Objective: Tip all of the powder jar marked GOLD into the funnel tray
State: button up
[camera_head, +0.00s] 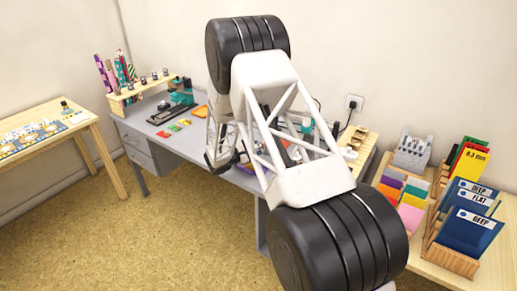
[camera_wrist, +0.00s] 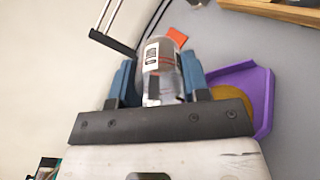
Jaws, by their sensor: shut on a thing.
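In the wrist view a clear jar (camera_wrist: 162,70) with a black-and-white label is between the blue fingers of my gripper (camera_wrist: 160,80), which is shut on it. The label's words are too blurred to read, so I cannot tell whether it says GOLD. A purple tray (camera_wrist: 262,98), perhaps the funnel tray, lies right of the jar, partly behind my gripper. A yellow-brown patch (camera_wrist: 222,93) shows in it; I cannot tell whether it is powder. The jar's true tilt is unclear.
The grey desk (camera_head: 155,122) carries a wooden rack of small jars (camera_head: 140,92) and coloured pads (camera_head: 174,128) at left. A wooden side table (camera_head: 445,258) at right holds envelopes and folders (camera_head: 470,215). An orange piece (camera_wrist: 177,37) lies just beyond the jar in the wrist view.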

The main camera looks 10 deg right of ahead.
jog(key=shift+s+a+r+t+h, duration=0.15)
jog(key=shift+t+h, duration=0.15)
jog(key=shift+h, duration=0.5)
jog(key=shift+w+a+t+h, duration=0.1)
jog(key=shift+t+h, duration=0.2)
jog(key=shift+h, duration=0.5)
dwell(1.4)
jog(key=shift+y, duration=0.3)
dwell(1.3)
jog(key=shift+d+g+y, duration=0.25)
jog(key=shift+g+y, duration=0.35)
jog(key=shift+y, duration=0.7)
jog(key=y, duration=0.1)
jog(key=g+y, duration=0.1)
jog(key=y, duration=0.1)
jog(key=shift+d+r, duration=0.15)
jog(key=shift+r, duration=0.15)
jog(key=g+y, duration=0.1)
jog(key=y, duration=0.1)
jog(key=r+g+y, duration=0.1)
jog(key=y, duration=0.1)
jog(key=shift+w+d, duration=0.2)
jog(key=shift+y, duration=0.4)
jog(key=shift+r+g+y, duration=0.1)
jog(key=shift+g+y, duration=0.3)
